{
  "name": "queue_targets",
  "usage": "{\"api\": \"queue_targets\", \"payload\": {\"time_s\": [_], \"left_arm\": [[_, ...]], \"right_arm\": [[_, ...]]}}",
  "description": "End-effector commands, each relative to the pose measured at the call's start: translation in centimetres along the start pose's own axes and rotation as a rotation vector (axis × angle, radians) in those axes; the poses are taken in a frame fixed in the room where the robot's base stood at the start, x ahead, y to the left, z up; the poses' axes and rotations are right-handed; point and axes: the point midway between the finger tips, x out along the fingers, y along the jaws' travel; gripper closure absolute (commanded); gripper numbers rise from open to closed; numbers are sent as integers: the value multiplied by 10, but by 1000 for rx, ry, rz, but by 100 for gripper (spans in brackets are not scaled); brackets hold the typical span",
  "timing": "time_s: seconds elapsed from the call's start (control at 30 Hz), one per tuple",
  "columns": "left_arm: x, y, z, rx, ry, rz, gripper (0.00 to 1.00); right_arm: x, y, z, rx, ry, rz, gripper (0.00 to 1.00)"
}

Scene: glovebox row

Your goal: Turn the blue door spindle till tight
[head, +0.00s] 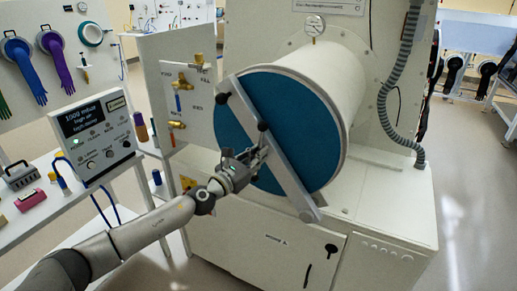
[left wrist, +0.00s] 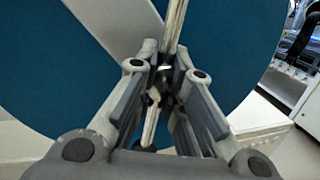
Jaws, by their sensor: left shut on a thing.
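The round blue door (head: 290,110) closes the end of the white cylindrical chamber. A grey bar (head: 288,180) lies slantwise across it, from upper left to lower right. The spindle's handle rod has a dark ball end (head: 262,127) near the bar's middle. My left gripper (head: 256,156) is at the door's centre, shut on the spindle handle; its fingers hide much of the spindle. In the left wrist view the pale handle rod (left wrist: 174,25) passes between the fingers (left wrist: 163,95), with the blue door (left wrist: 70,70) behind. My right gripper is not in view.
A panel with brass valves (head: 180,85) stands left of the door. A display box (head: 92,128) sits on the left bench. A gauge (head: 314,27) tops the chamber, and a grey corrugated hose (head: 402,75) hangs at its right. The cabinet front (head: 275,245) is below.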

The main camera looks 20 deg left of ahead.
Motion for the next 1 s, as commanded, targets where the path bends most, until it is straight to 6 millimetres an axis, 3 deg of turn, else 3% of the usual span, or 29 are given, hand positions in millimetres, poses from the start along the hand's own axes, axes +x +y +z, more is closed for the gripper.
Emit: {"api": "queue_targets", "payload": {"time_s": [0.03,0.4,1.0], "left_arm": [[-1,-1,1,42,17,-9,100],[-1,0,-1,289,66,-38,100],[-2,-1,-4,394,85,-50,100]], "right_arm": [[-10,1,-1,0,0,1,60],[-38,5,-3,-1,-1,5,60],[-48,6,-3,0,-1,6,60]]}}
